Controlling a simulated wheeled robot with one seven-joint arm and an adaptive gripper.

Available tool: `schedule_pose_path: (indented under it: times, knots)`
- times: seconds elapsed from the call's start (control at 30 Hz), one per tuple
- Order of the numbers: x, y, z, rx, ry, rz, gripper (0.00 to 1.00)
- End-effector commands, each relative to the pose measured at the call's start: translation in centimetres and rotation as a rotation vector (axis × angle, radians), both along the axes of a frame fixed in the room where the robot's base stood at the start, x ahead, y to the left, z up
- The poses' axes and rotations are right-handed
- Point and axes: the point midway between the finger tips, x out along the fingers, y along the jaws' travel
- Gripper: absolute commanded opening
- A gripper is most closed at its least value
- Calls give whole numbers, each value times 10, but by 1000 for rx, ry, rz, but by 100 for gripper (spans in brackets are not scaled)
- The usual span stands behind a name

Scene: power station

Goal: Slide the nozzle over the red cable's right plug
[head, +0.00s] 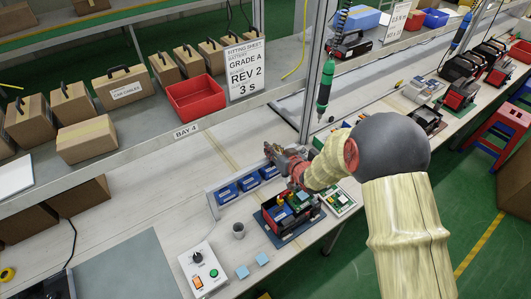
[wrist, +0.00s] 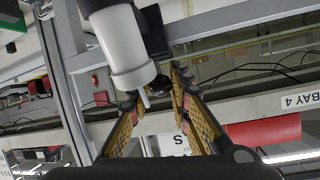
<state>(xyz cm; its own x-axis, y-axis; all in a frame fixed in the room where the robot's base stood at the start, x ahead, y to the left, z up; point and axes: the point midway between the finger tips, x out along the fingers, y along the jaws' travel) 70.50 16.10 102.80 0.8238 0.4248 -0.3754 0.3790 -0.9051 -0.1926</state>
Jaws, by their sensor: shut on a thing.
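My gripper (wrist: 157,88) is shut on a small dark thing in the wrist view. Its yellow-sided fingers stand on either side of that thing, and I cannot tell for sure that it is the nozzle. In the head view my gripper (head: 272,152) is over the back of the bench, above the blue bins. An opened red-sided device (head: 270,222) with blue and green parts stands in front of it. The red cable and its right plug cannot be made out.
Blue bins (head: 228,193) stand behind the device. A grey cup (head: 239,231), a white control box (head: 204,270) and light blue blocks (head: 242,271) lie to the left. A green-and-black tool (head: 324,86) hangs above the bench. The bench at left is mostly clear.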

Motion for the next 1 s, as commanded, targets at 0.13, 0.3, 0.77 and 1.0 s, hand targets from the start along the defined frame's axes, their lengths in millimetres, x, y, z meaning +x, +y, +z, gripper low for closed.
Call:
schedule_pose_path:
  times: [0.13,0.3,0.77,1.0]
  knots:
    - [2,-2,1,0,-1,2,0]
    - [2,-2,1,0,-2,2,0]
    - [1,-2,0,-1,0,1,38]
    - [-2,-4,2,0,0,1,38]
